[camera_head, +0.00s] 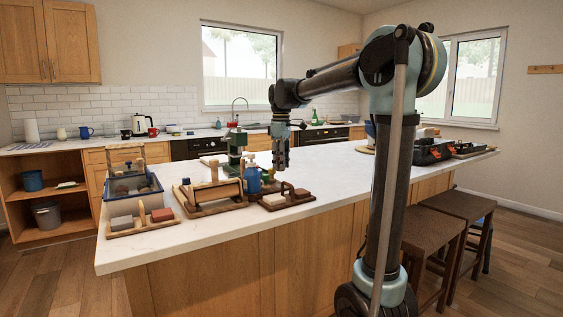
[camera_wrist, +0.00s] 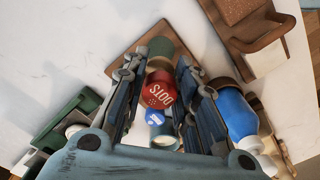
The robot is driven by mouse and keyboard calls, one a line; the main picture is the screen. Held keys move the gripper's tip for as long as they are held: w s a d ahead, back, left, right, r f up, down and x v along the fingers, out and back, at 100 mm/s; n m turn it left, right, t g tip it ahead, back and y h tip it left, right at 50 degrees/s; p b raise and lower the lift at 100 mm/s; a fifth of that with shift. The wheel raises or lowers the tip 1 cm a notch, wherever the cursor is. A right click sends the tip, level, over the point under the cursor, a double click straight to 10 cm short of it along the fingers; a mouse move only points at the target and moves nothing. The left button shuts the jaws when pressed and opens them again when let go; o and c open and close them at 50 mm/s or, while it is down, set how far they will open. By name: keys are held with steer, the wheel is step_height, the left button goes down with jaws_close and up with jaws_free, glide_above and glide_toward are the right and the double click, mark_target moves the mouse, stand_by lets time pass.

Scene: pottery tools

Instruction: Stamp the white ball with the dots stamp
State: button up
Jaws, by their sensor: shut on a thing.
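My gripper (camera_head: 281,165) points down over the island counter. In the wrist view its fingers (camera_wrist: 158,85) are closed around the red dots stamp (camera_wrist: 160,90), whose round top reads "DOTS". A green-topped piece (camera_wrist: 163,47) and a blue-topped piece with a white label (camera_wrist: 155,117) are in line with it, over a brown wooden board (camera_wrist: 120,73). Whether the dots stamp is clear of the board cannot be told. I cannot make out the white ball for certain in either view.
A blue bottle (camera_head: 252,180) stands close to my gripper; it also shows in the wrist view (camera_wrist: 237,115). A green tool (camera_head: 236,146) stands behind. Wooden trays (camera_head: 212,207) and a blue-rimmed bin (camera_head: 133,196) fill the counter's left. The middle counter (camera_head: 335,168) is clear.

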steer(key=shift+f, duration=2.8)
steer(key=shift+f, duration=0.15)
steer(key=o, duration=1)
steer(key=shift+o, duration=0.2)
